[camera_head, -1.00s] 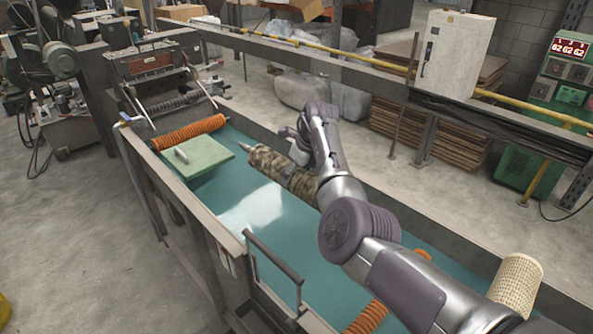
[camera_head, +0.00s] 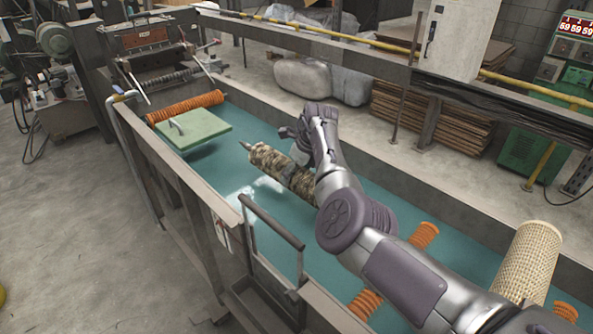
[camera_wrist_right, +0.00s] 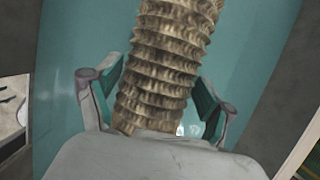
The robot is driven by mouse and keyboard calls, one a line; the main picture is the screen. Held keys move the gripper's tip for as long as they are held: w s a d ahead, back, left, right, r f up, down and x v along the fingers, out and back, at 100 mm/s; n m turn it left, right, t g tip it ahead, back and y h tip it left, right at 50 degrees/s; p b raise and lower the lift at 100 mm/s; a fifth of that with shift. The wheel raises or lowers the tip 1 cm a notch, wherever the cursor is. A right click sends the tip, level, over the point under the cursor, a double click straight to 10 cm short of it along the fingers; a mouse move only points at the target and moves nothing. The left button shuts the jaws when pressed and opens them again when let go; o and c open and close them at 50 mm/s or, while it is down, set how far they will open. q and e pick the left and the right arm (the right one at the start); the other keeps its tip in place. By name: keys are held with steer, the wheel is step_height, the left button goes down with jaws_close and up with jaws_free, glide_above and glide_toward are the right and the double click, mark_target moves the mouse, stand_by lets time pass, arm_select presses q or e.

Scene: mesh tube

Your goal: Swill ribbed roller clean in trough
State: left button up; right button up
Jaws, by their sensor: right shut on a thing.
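The ribbed roller (camera_head: 270,162) is a mottled brown and tan cylinder with a pointed metal end toward the far left. It lies over the teal water of the long trough (camera_head: 222,190). My right gripper (camera_head: 305,150) is shut on it near its middle. In the right wrist view the ribbed roller (camera_wrist_right: 165,70) runs up between the two fingers of my right gripper (camera_wrist_right: 150,95), with dirty-looking ribs. Part of the roller is hidden behind my gripper and arm. I cannot tell how deep it sits in the water. My left gripper is not in view.
Orange ribbed pieces (camera_head: 185,107) lie at the trough's far end and near end. A green slab with a handle (camera_head: 193,130) is at the far left. A perforated beige cylinder (camera_head: 530,262) stands at the right. A metal rail (camera_head: 270,222) edges the near side.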

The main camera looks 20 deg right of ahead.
step_height(320, 180, down, 12)
steer(key=b, duration=0.9)
steer(key=shift+f+b, duration=0.2)
steer(key=shift+b, duration=0.15)
steer(key=shift+w, duration=0.1)
